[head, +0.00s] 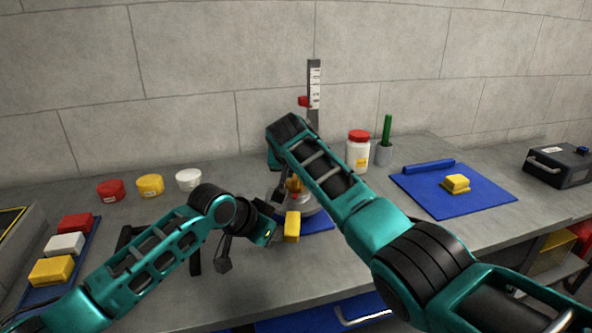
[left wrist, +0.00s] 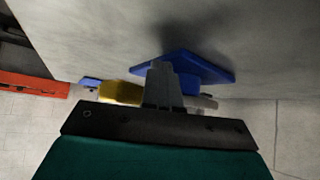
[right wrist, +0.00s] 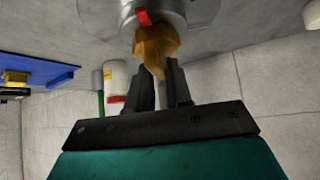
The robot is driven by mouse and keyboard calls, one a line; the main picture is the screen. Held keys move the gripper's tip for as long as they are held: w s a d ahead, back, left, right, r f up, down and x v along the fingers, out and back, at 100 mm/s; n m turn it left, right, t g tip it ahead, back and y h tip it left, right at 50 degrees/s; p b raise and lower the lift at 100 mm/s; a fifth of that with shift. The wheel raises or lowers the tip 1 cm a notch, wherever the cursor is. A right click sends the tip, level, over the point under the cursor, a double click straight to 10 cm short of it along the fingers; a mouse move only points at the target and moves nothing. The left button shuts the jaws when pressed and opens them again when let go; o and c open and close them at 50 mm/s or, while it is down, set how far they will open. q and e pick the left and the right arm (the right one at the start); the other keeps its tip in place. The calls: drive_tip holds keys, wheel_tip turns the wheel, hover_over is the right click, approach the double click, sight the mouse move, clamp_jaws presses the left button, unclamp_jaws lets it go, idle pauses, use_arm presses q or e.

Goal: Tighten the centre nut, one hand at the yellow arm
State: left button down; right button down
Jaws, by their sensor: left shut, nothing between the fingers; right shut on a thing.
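The silver hub (right wrist: 195,12) stands on the bench in the middle, mostly hidden by my right arm in the head view. The brass-coloured centre nut (right wrist: 156,42) is on it and also shows in the head view (head: 295,186). My right gripper (right wrist: 160,72) is shut on the nut from above. The yellow arm (head: 292,226) sticks out from the hub toward the front. My left gripper (head: 277,233) is shut and empty, close to the left side of the yellow arm. In the left wrist view the yellow arm (left wrist: 122,92) is beside its fingers (left wrist: 162,84); contact cannot be told.
A scale post (head: 314,92) with a red pointer stands behind the hub. A white jar (head: 358,152) and a cup (head: 384,154) stand to the right. A blue mat (head: 480,195) bears a yellow block (head: 456,184). Three round containers (head: 150,185) sit at the back left.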

sight(286, 228)
use_arm(q)
drive_tip(key=shift+d, duration=0.15)
use_arm(e)
drive_tip(key=shift+s+a+f, duration=0.1)
use_arm(q)
drive_tip(key=shift+s+d, duration=0.1)
drive_tip(key=shift+d, duration=0.9)
drive_tip(key=shift+d+r, duration=0.2)
drive_tip(key=shift+d, duration=0.3)
use_arm(e)
drive_tip(key=shift+a, duration=0.1)
use_arm(q)
drive_tip(key=shift+d+r, duration=0.1)
drive_tip(key=shift+r, duration=0.1)
use_arm(e)
drive_tip(key=c, duration=0.6)
unclamp_jaws()
drive_tip(key=shift+f, duration=0.15)
use_arm(q)
drive_tip(key=shift+a+f, duration=0.3)
drive_tip(key=shift+f, duration=0.1)
use_arm(e)
drive_tip(key=shift+r, duration=4)
